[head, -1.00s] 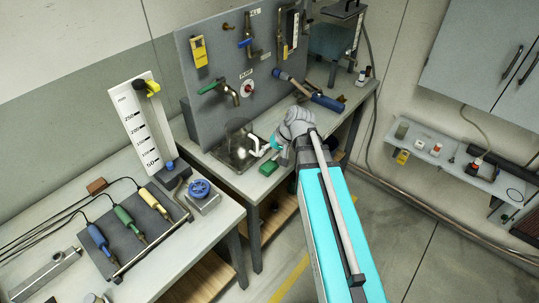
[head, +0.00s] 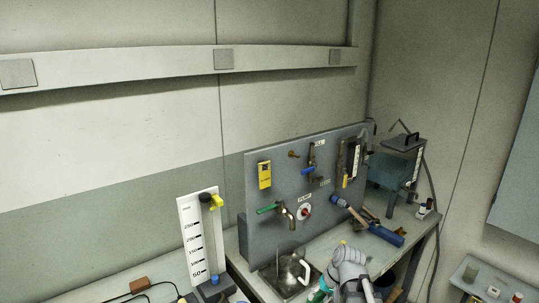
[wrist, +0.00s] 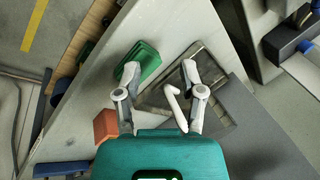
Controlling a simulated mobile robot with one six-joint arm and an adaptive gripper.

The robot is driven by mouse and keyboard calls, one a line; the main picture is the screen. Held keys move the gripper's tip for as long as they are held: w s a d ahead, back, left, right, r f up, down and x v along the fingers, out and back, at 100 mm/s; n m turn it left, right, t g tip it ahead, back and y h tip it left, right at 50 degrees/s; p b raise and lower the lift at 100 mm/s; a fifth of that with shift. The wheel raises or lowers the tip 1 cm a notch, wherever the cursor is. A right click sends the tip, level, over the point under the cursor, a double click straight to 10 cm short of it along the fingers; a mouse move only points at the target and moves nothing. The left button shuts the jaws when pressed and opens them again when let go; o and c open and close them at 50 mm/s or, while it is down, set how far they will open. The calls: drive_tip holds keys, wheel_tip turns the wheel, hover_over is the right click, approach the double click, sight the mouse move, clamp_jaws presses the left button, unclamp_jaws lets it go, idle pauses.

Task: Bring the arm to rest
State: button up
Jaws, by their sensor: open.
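My gripper (wrist: 160,88) is open in the wrist view, its two fingers apart above the bench top (wrist: 195,25). Between and beyond the fingertips lie a dark square tray (wrist: 212,68) and a white curved handle or spout (wrist: 183,108). I see nothing held. In the head view my arm's grey wrist shows at the bottom edge, in front of the bench; the fingers cannot be made out there.
A green block (wrist: 142,62) and a reddish block (wrist: 106,127) lie near the fingers. A grey panel (head: 270,220) with a tap (head: 285,213) and valves stands behind the bench. A blue cylinder (head: 386,236) lies right of my wrist. A white scale board (head: 195,240) stands left.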

drive_tip(key=s+d+f+n+g+h, duration=0.1)
drive_tip(key=s+h, duration=0.2)
drive_tip(key=s, duration=0.3)
drive_tip(key=shift+s+h, duration=0.15)
drive_tip(key=shift+h, duration=0.25)
